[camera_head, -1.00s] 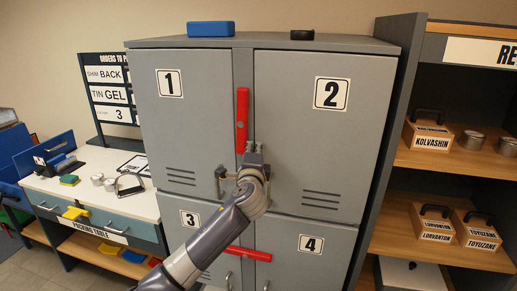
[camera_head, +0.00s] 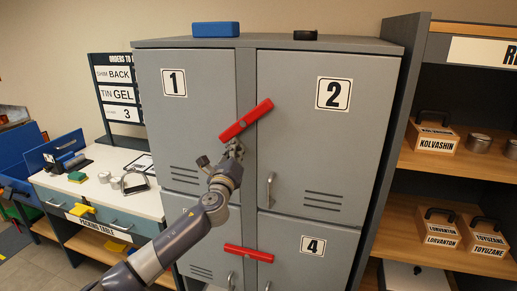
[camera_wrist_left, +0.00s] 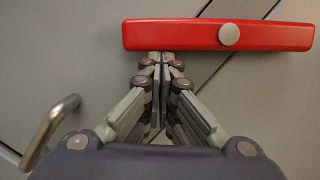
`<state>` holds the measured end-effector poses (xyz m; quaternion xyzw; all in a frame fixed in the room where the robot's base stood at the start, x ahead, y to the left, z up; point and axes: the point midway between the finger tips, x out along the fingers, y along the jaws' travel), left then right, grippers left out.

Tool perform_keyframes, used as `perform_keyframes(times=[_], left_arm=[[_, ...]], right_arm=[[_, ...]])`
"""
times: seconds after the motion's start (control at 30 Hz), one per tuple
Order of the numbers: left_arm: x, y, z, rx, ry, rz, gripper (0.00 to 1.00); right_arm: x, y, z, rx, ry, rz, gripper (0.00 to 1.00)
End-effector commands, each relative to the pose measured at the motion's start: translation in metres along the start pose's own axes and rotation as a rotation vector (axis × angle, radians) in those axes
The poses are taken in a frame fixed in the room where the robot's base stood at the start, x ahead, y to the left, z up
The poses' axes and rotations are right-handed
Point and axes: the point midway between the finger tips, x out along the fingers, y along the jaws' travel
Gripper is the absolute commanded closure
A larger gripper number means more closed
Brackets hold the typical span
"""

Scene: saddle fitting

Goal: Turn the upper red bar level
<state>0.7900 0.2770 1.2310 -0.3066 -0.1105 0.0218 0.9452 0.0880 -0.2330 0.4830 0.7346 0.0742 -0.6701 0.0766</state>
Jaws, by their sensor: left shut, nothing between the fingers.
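The upper red bar (camera_head: 246,120) is on the front of the grey locker, across the seam between doors 1 and 2. It is tilted, its right end higher than its left. In the left wrist view the upper red bar (camera_wrist_left: 185,35) runs across the top, with a round pivot pin (camera_wrist_left: 229,35) right of its middle. My left gripper (camera_head: 232,148) is just below the bar's left half. In the left wrist view my left gripper (camera_wrist_left: 160,58) is shut and empty, its tips at the bar's lower edge; I cannot tell whether they touch. My right gripper is not in view.
A lower red bar (camera_head: 248,253) lies nearly level across doors 3 and 4. Door 2's handle (camera_head: 270,190) stands right of my gripper. A blue block (camera_head: 216,29) and a black disc (camera_head: 305,35) sit on the locker. Shelves (camera_head: 450,163) stand right, a packing table (camera_head: 95,190) left.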

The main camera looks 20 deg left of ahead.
Motion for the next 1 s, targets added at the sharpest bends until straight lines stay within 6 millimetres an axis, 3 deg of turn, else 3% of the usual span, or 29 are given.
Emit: perform_keyframes(times=[0.5,1.0], left_arm=[[0.009,0.016,0.035,0.446,-0.002,-0.110,1.00],[0.012,0.017,0.049,0.644,0.000,-0.162,1.00]], right_arm=[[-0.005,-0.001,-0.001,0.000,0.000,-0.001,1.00],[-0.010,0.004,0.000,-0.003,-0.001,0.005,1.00]])
